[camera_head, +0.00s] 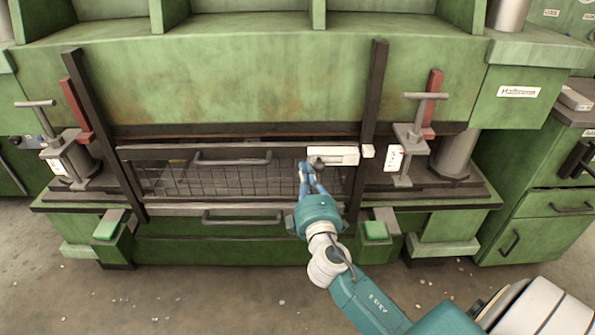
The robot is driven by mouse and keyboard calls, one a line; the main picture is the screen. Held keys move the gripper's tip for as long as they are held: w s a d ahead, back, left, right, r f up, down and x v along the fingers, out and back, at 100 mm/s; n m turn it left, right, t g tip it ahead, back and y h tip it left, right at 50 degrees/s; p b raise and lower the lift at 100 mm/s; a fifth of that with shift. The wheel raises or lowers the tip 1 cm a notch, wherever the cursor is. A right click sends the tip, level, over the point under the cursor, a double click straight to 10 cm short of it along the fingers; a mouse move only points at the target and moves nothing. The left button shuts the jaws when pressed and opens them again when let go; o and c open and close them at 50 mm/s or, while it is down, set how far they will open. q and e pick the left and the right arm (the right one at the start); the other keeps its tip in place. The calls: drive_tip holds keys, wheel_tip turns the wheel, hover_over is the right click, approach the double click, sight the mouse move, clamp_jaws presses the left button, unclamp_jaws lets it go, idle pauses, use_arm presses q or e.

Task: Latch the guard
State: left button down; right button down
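The guard (225,182) is a dark-framed wire mesh panel across the front of the green machine, between two dark upright posts. A long bar handle (233,159) runs along its upper part. A white latch block (341,155) sits at the guard's upper right corner, with a dark round knob (318,163) at its left part. A small white block (368,151) is on the right post, just right of the latch. My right gripper (311,170) reaches up to the knob, its blue fingers close around or beside it. Whether they grip it is too small to tell. My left gripper is out of view.
A second bar handle (242,219) sits below the guard. T-handled clamps stand at the left (39,115) and right (421,120). Two green button pads (107,229) (376,230) stick out in front.

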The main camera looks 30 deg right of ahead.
sight(323, 170)
idle(0.3)
drive_tip(key=s+d, duration=0.1)
drive_tip(key=d, duration=0.1)
drive_tip(key=s+d, duration=0.1)
drive_tip(key=shift+s+d, duration=0.2)
drive_tip(key=shift+d, duration=0.2)
drive_tip(key=shift+s+d, duration=0.1)
drive_tip(key=shift+d, duration=0.05)
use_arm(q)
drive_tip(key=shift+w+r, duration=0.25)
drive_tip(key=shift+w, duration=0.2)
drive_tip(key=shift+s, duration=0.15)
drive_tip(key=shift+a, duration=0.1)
